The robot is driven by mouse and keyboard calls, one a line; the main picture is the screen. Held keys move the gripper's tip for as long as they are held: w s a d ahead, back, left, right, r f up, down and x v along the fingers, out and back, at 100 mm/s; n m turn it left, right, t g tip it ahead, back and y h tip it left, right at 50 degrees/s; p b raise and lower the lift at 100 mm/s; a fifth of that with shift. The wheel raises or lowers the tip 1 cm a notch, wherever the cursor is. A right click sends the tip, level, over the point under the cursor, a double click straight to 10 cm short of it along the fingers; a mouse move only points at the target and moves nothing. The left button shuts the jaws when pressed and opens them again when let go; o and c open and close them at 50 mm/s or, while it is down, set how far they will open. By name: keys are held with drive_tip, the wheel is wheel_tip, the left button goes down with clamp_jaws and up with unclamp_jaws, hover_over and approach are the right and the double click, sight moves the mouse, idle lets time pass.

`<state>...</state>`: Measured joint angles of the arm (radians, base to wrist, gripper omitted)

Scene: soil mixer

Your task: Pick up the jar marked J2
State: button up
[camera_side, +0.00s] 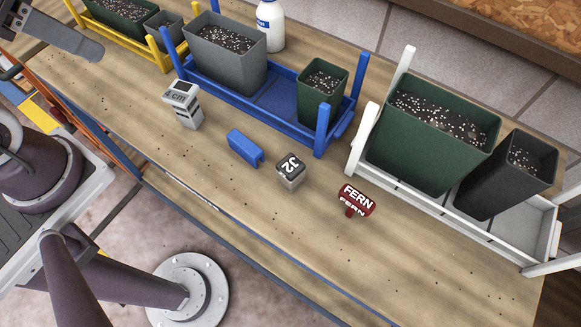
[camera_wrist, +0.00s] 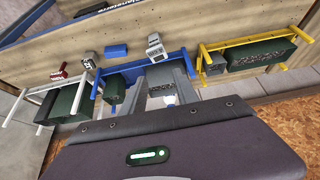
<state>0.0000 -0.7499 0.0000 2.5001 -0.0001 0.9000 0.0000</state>
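The jar marked J2 (camera_side: 290,170) is a small grey block-shaped jar with a black top and white lettering. It stands upright on the wooden bench, between a blue block (camera_side: 245,148) and a red FERN sign (camera_side: 357,200). In the wrist view the jar (camera_wrist: 88,61) is small, at the upper left, apart from my gripper. The dark body of my gripper (camera_wrist: 175,150) with a green light fills the bottom of the wrist view. The jar stands free.
A white-and-grey meter (camera_side: 184,104) stands left of the blue block. Behind are a blue rack (camera_side: 262,100), a white rack (camera_side: 510,230) and a yellow rack (camera_side: 140,48) with soil-filled pots. A white bottle (camera_side: 270,25) is at the back. The bench front is mostly clear.

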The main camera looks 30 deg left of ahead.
drive_tip(key=o, duration=0.6)
drive_tip(key=shift+c, duration=0.2)
